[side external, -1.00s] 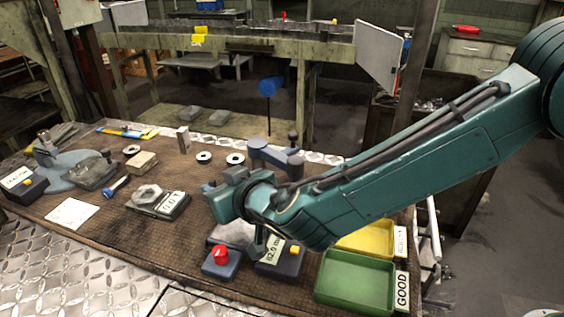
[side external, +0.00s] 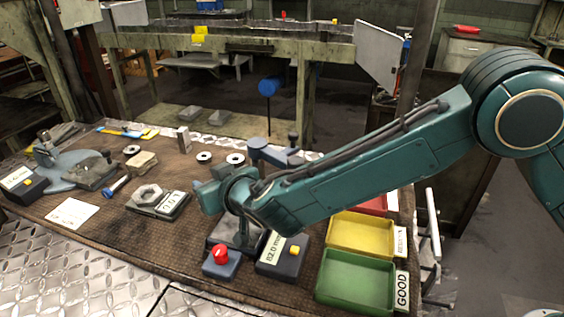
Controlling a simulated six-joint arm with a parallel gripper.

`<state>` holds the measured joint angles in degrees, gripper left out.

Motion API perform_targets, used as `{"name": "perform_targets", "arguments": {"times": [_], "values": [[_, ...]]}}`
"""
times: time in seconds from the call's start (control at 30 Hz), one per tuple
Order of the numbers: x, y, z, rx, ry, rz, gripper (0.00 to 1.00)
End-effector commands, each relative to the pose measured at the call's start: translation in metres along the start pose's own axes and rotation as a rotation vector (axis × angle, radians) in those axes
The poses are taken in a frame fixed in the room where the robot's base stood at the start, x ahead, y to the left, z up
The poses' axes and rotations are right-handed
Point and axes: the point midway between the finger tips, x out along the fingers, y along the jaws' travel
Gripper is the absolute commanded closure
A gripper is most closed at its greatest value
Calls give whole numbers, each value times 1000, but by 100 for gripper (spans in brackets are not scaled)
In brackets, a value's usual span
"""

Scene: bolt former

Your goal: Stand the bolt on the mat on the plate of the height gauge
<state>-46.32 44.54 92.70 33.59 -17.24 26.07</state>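A display reading 82.0 mm (side external: 270,248) stands just right of that plate. At the far left is a blue-grey base (side external: 62,183) with a short post and a small display (side external: 20,180). I cannot tell surely which is the height gauge. A small blue bolt-like piece (side external: 115,187) lies on the brown bench covering (side external: 110,230).
A red-button box (side external: 220,262) stands in front of the plate. Green (side external: 340,300), yellow (side external: 362,218) and red (side external: 376,206) trays are at the right. A white card (side external: 72,213) lies front left.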

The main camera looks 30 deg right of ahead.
Motion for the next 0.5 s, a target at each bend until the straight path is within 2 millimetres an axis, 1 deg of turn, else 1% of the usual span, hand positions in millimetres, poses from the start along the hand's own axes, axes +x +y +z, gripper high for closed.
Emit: {"name": "perform_targets", "arguments": {"times": [0.33, 0.37, 0.5], "values": [[0, 0, 0, 0, 0, 0, 61], [0, 0, 0, 0, 0, 0, 63], [0, 0, 0, 0, 0, 0, 90]]}}
